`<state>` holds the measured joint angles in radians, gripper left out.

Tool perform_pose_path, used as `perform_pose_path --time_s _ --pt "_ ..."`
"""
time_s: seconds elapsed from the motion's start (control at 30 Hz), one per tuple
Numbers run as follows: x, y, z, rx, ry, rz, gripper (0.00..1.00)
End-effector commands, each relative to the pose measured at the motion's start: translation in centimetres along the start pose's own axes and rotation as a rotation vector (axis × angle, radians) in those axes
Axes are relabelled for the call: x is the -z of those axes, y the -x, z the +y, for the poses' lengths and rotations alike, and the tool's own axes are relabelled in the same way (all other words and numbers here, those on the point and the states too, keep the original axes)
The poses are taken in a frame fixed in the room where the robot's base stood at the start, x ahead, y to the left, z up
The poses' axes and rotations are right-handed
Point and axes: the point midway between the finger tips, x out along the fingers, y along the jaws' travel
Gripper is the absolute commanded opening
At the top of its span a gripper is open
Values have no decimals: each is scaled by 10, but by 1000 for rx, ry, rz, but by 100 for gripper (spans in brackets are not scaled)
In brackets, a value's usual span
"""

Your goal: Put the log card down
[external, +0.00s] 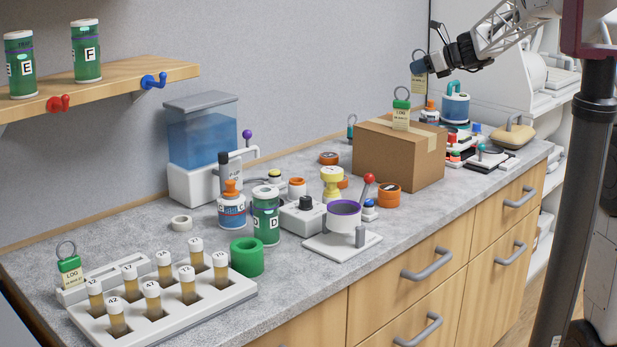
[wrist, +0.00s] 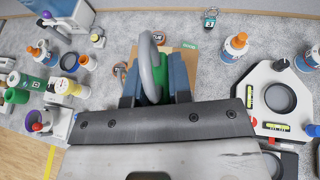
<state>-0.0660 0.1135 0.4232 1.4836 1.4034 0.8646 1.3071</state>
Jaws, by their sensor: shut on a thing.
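My gripper (external: 421,68) is shut on a log card (external: 418,84), which hangs upright in the air above the back of the cardboard box (external: 390,165). The card's grey ring (wrist: 150,65) and part of its green top show between my fingers in the wrist view; its lower part is hidden there. A second log card (external: 401,116) with a green top and ring stands upright at the box's top. A third log card (external: 70,272) stands at the left end of the counter, behind the vial rack.
The vial rack (external: 190,308) fills the front left. A water tank (external: 202,135), bottles and a white stand (external: 342,245) crowd the middle. Small devices (external: 482,155) lie right of the box. Some bare counter (external: 420,205) shows in front of the box.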

Motion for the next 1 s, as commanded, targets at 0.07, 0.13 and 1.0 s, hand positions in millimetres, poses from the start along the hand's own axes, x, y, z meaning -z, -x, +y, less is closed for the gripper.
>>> perform_pose_path --time_s 0.07,0.13,1.0 --pt "-2 -4 2 -29 9 -2 0" --pt "-4 -7 4 -53 18 -4 0" --pt "-9 -16 14 -145 53 -15 0"
